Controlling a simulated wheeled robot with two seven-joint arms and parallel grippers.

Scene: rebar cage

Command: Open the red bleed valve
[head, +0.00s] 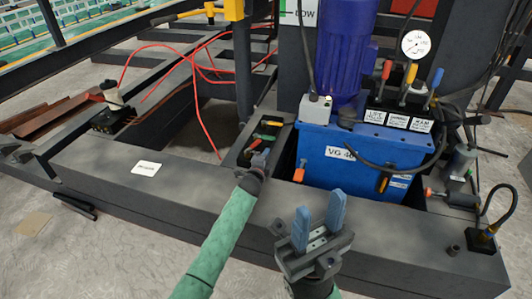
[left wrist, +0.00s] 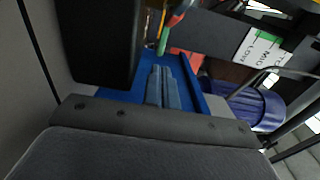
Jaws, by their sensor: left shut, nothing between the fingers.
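No part is marked as the bleed valve, so I cannot tell which red piece it is. An orange-red handle (head: 299,173) is at the front left of the blue tank (head: 345,172). An orange-red knob (head: 428,192) is on a fitting right of the tank. A red-handled lever (head: 386,69) stands on the valve block. My left gripper (head: 262,157) is over the narrow tray left of the tank, left of the orange-red handle. Its fingers are together and empty in the left wrist view (left wrist: 164,86). My right gripper (head: 320,226) is open and empty over the front beam.
The narrow dark tray (head: 240,141) holds red-, green- and yellow-handled tools. The wide grey front beam (head: 200,200) lies before the tank. Red hoses (head: 196,105) loop at left. A gauge (head: 415,43) and black hoses crowd the tank's right. Loose bars lie far left.

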